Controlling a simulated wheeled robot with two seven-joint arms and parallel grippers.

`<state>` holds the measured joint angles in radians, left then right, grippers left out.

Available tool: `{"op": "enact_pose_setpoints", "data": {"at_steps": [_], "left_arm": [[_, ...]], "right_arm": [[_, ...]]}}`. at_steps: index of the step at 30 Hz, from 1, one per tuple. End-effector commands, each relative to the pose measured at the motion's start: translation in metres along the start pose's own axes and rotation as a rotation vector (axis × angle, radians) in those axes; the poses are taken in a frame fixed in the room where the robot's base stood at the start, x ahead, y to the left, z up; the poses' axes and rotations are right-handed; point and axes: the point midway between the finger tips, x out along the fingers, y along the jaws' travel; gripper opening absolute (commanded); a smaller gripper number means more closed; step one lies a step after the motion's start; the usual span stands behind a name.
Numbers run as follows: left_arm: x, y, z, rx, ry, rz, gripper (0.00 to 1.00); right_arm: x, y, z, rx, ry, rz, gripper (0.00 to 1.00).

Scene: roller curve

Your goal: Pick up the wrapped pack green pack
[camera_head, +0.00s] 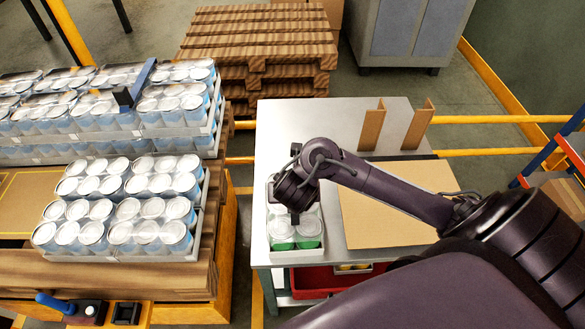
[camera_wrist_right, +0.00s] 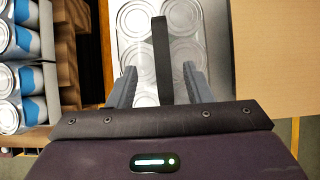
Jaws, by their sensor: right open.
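The wrapped green pack (camera_head: 310,232) stands on the left part of the grey metal table, with silver lids on top and green can sides at its front. In the right wrist view the same pack (camera_wrist_right: 180,15) shows as rows of round silver lids under plastic film. My right gripper (camera_head: 295,217) is over the pack and hides its back left part. In the right wrist view the fingers of my right gripper (camera_wrist_right: 159,85) are apart, with a dark strap-like bar between them. I cannot tell whether they touch the pack. My left gripper is not in view.
Blue-and-white can packs (camera_head: 150,230) fill a pallet (camera_head: 150,280) on the left. A cardboard sheet (camera_head: 390,200) lies on the metal table (camera_head: 290,120), with two upright cardboard pieces (camera_head: 372,125) behind. A red bin (camera_head: 310,280) is below. The table's back left is clear.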

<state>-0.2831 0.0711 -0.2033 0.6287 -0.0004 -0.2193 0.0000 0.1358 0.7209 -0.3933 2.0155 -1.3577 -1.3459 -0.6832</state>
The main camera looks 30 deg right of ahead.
Motion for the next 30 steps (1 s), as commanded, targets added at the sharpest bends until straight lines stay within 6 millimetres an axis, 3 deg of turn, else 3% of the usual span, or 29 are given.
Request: {"op": "enact_pose_setpoints", "data": {"at_steps": [13, 19, 27, 30], "left_arm": [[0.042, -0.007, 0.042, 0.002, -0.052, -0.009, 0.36], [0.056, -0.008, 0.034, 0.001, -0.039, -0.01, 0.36], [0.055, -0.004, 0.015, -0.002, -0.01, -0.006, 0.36], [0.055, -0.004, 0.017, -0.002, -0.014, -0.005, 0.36]], "right_arm": [[0.052, -0.004, -0.007, 0.0, 0.0, -0.003, 0.46], [0.075, -0.004, -0.005, 0.001, 0.0, -0.001, 0.46], [0.077, -0.003, -0.004, 0.002, 0.001, 0.0, 0.46], [0.077, -0.003, -0.004, 0.001, 0.001, 0.0, 0.35]]}}
